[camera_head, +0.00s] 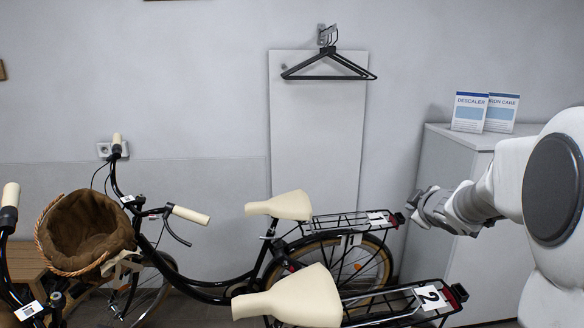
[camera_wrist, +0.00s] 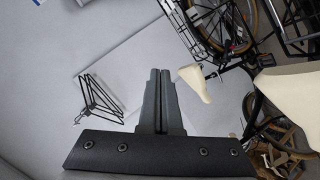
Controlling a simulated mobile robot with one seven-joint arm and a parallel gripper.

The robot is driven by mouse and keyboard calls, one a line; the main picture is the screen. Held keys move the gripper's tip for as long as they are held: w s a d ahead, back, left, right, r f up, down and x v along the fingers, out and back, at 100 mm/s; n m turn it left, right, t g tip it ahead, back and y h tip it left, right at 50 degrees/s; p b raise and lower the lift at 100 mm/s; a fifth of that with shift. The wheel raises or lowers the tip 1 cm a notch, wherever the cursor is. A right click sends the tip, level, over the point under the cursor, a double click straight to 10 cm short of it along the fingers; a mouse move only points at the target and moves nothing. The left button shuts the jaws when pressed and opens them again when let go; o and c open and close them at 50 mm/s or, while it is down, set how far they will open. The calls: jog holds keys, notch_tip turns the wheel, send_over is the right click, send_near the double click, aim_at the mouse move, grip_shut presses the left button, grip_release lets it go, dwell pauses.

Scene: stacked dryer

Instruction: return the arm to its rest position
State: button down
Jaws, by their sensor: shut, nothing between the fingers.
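My gripper (camera_head: 424,207) is at the right of the head view, at the end of my white arm, which comes in from the right edge. It points left, in front of the white cabinet and just right of a bicycle's rear rack. In the wrist view, the two dark fingers of my gripper (camera_wrist: 160,76) lie side by side with no gap. Nothing is held between them. Much of the arm beyond the large round joint is out of view.
Two bicycles with cream saddles (camera_head: 279,206) (camera_head: 290,298) and rear racks stand left and below my gripper. A wicker basket (camera_head: 85,232) is at the left. Black hangers (camera_head: 328,66) hang on the wall.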

jog(key=s+a+r+m+g+h+p, duration=0.1)
jog(key=s+a+r+m, duration=0.15)
jog(key=s, duration=0.55)
jog(key=s+a+r+m+g+h, duration=0.1)
jog(key=s+r+m+g, duration=0.2)
jog(key=s, duration=0.5)
jog(key=s+a+f+m+g+y, duration=0.1)
jog(key=s+a+f+m, duration=0.1)
jog(key=s+a, duration=0.3)
jog(key=s+a+f+m+g+y+p, duration=0.1)
jog(key=s+a, duration=0.4)
jog(key=s, duration=0.9)
notch_tip(320, 180, down, 2)
jog(key=shift+s+a+f+m+g+y, duration=0.15)
jog(key=shift+a+m+g+y, duration=0.25)
jog(key=shift+m+g+y, duration=0.3)
